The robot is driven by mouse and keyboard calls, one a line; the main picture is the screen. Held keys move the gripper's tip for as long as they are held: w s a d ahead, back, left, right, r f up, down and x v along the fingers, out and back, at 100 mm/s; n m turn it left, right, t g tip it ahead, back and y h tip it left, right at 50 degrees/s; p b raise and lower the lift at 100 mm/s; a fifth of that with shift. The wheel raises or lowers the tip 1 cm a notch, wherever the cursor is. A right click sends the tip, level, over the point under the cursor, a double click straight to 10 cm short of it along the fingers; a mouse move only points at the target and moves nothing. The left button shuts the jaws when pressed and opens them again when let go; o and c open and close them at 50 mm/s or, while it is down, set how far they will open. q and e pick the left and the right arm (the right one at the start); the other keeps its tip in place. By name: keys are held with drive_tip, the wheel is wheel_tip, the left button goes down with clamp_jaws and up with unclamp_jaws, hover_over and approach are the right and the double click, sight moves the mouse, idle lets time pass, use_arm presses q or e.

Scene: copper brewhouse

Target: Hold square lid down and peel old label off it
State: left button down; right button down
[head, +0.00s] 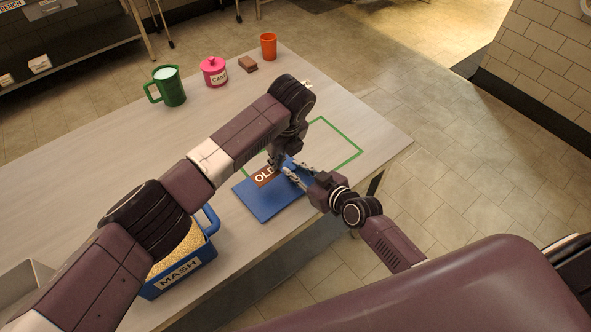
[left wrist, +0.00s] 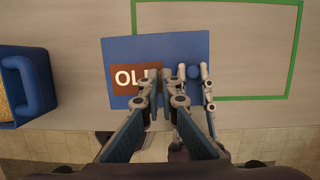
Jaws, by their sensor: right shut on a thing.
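A square blue lid (head: 262,204) lies flat near the table's front edge. It has a round blue knob (left wrist: 193,72) and a brown label (left wrist: 124,78). The head view shows "OLD" on the label (head: 264,177). My right gripper (head: 294,168) is shut on the knob, one finger on each side; it also shows in the left wrist view (left wrist: 195,74). My left gripper (left wrist: 160,76) is over the lid at the label's right end, with its fingertips close together. They hide that end, so I cannot tell whether they touch the label.
A green outline (head: 345,134) marks the table beside and behind the lid. A blue MASH bin (head: 181,277) of grain stands left of the lid. A green mug (head: 171,87), pink CAN jar (head: 214,71), brown block (head: 248,64) and orange cup (head: 268,46) stand at the back.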

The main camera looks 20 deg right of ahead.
use_arm(q)
drive_tip(key=shift+r, duration=0.7)
use_arm(e)
drive_tip(key=shift+f, duration=0.1)
drive_tip(key=c, duration=1.7)
unclamp_jaws()
drive_tip(key=shift+c, duration=0.2)
drive_tip(key=v, duration=1.2)
